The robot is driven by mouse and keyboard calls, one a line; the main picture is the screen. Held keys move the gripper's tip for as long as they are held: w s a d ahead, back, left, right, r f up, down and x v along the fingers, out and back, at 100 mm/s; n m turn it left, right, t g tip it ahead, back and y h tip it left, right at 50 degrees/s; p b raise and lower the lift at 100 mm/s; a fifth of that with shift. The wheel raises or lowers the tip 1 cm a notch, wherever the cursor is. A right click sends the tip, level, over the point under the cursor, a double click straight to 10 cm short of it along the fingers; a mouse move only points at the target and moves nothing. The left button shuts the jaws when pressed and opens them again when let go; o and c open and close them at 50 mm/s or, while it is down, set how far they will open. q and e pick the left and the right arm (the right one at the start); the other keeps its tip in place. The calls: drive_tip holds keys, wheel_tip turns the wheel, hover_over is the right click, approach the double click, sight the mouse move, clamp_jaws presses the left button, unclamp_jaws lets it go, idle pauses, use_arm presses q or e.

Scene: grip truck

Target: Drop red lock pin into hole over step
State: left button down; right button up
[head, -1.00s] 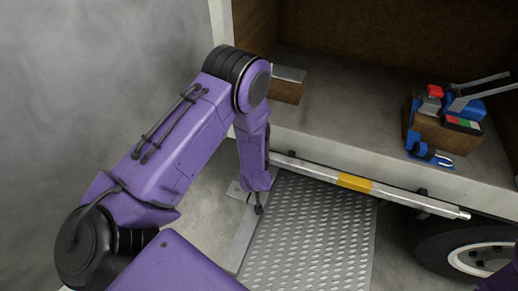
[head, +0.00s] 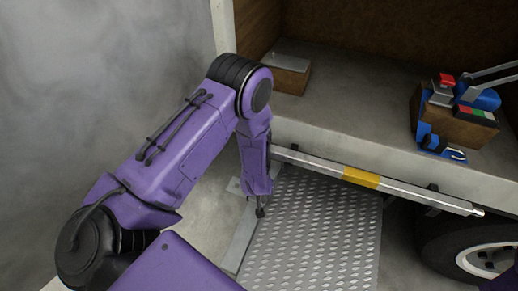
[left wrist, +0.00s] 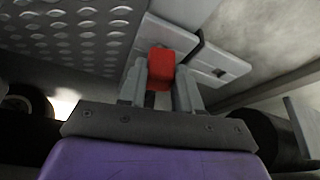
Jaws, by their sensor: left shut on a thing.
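The red lock pin (left wrist: 160,68) shows in the left wrist view as a red block between the fingers of my left gripper (left wrist: 160,85), which is shut on it. Beyond it, light metal plates run beside the step; one has a small dark opening (left wrist: 219,72). I cannot tell if the pin is lined up with any hole, and its lower end is hidden. In the head view my left arm reaches down at the left edge of the ribbed metal step (head: 315,230), and the pin is hidden there. My right gripper is not in view.
A silver bar with a yellow band (head: 361,177) runs along the truck bed's edge above the step. A brown box (head: 288,78) sits on the bed (head: 350,95). A wooden crate with blue tools (head: 458,125) stands at right, above a wheel (head: 490,260).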

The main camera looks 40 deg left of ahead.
use_arm(q)
drive_tip(key=shift+f, duration=0.2)
drive_tip(key=c, duration=0.7)
unclamp_jaws()
drive_tip(key=p+v, duration=0.1)
drive_tip(key=v, duration=0.9)
drive_tip(key=shift+r, duration=0.3)
drive_tip(key=shift+s, duration=0.1)
drive_tip(key=s+a+f, duration=0.2)
drive_tip(key=s+f, duration=0.1)
drive_tip(key=s, duration=0.6)
drive_tip(key=s+a+f+n+y, duration=0.1)
drive_tip(key=s+f, duration=0.3)
drive_tip(key=s, duration=0.6)
drive_tip(key=shift+s+a+f+g, duration=0.25)
drive_tip(key=shift+a+g, duration=0.15)
drive_tip(key=shift+a, duration=0.25)
